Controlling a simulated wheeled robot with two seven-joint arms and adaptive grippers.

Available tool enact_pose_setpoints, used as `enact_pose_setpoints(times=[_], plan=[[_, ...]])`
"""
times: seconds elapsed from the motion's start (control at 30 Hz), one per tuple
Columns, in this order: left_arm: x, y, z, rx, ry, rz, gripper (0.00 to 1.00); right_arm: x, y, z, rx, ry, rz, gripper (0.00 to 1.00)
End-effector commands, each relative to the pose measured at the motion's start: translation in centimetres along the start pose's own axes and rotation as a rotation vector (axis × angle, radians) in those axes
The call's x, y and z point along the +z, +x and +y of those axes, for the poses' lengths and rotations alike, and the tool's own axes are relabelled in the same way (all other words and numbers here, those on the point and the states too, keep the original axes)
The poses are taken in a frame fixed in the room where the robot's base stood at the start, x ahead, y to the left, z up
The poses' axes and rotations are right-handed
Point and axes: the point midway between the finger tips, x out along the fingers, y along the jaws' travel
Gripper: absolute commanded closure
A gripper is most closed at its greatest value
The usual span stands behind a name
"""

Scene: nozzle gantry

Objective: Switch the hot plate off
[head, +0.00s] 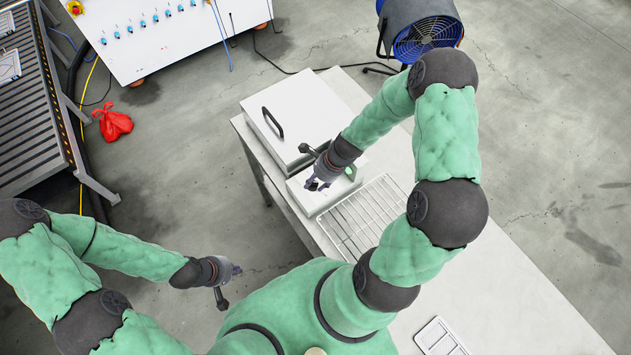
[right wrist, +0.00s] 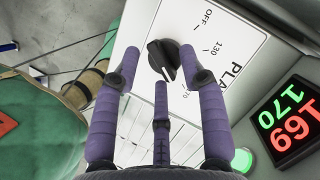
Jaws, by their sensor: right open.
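The hot plate is a white box whose control end (head: 318,195) shows in the head view on the pale table. In the right wrist view its panel (right wrist: 215,60) carries a black knob (right wrist: 160,58) with marks OFF, 130 and 170. The knob's white line appears to point toward 170. The display (right wrist: 287,118) reads 170 in green and 169 in red. My right gripper (right wrist: 160,68) is open, its purple fingers on either side of the knob; contact cannot be told. It also shows in the head view (head: 313,168). My left gripper (head: 230,284) is open and empty, away from the table.
A white lid with a black handle (head: 272,122) lies behind the control end. A wire rack (head: 360,215) is beside it on the table (head: 490,290). A green light (right wrist: 242,159) shows near the display. A blue fan (head: 428,38) stands behind. The right part of the table is mostly clear.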

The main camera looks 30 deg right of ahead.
Motion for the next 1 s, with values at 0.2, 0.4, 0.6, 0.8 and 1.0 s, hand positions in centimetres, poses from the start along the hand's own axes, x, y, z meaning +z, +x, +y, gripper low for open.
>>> enact_pose_setpoints(times=[0.2,0.4,0.6,0.8,1.0], plan=[[-0.01,0.01,0.00,0.000,0.000,0.000,1.00,0.01,0.12,-0.02,0.000,-0.001,0.000,0.57],[-0.01,0.01,0.00,0.000,0.000,0.000,1.00,0.02,0.10,-0.02,0.000,-0.001,0.000,0.94],[-0.01,0.01,0.00,0.000,0.000,0.000,1.00,0.05,0.06,-0.13,-0.002,-0.001,0.000,1.00],[-0.01,-0.01,0.01,0.000,0.000,0.000,1.00,0.10,0.01,-0.22,-0.004,-0.003,-0.001,1.00],[-0.01,-0.08,0.03,0.000,0.000,0.000,1.00,0.14,-0.04,-0.32,-0.004,-0.007,-0.001,1.00]])
